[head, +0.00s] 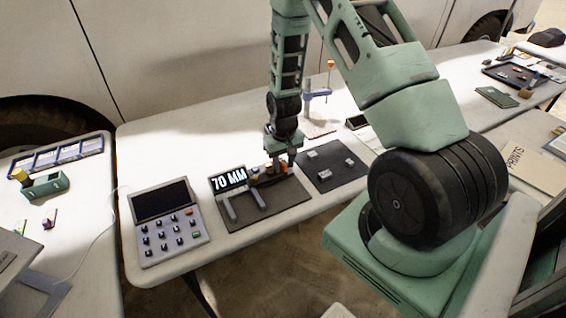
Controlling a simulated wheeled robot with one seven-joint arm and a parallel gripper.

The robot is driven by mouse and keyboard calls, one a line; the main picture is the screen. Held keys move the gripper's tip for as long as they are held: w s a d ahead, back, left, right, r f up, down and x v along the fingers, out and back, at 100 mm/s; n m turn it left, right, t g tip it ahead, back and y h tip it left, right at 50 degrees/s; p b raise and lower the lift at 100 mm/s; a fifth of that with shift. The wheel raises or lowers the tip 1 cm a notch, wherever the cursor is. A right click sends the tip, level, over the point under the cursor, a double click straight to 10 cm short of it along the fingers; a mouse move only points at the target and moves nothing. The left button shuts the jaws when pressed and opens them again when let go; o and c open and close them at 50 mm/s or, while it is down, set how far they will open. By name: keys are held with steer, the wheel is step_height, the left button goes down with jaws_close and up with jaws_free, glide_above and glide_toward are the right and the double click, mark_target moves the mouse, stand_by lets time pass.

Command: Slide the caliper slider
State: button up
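The caliper sits on a dark brown mat (290,203) on the white table. Its display (228,180) reads "70 MM", and two grey jaws (231,208) point toward the table's front edge, with a gap between them. My gripper (283,162) points down at this right end, very close to the orange parts. The fingers are small and partly merge with the parts behind them. I cannot tell whether they touch or hold the slider.
A grey keypad (168,222) with a dark screen stands left of the caliper. A dark mat (322,176) with small grey blocks lies to the right. A blue and orange stand (320,92) is behind my gripper. Bare table lies behind the keypad.

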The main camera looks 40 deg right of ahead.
step_height(320, 180, up, 17)
steer(key=b, duration=0.1)
steer(key=shift+r, duration=0.2)
stand_by(0.4)
stand_by(0.4)
steer(key=s+a+r+n, duration=0.3)
steer(key=s+a, duration=0.1)
steer(key=a, duration=0.7)
steer(key=s+a+r+n, duration=0.2)
steer(key=s+a+n, duration=0.1)
steer(key=a, duration=0.8)
steer(key=s+a+r+n, duration=0.1)
steer(key=s+a+n, duration=0.1)
steer(key=s+a, duration=0.2)
steer(key=s+a+r+n, duration=0.1)
steer(key=s+a+n, duration=0.2)
steer(key=s, duration=0.8)
steer(key=shift+s+a+y, duration=0.2)
steer(key=shift+a+y, duration=0.1)
steer(key=shift+a, duration=0.8)
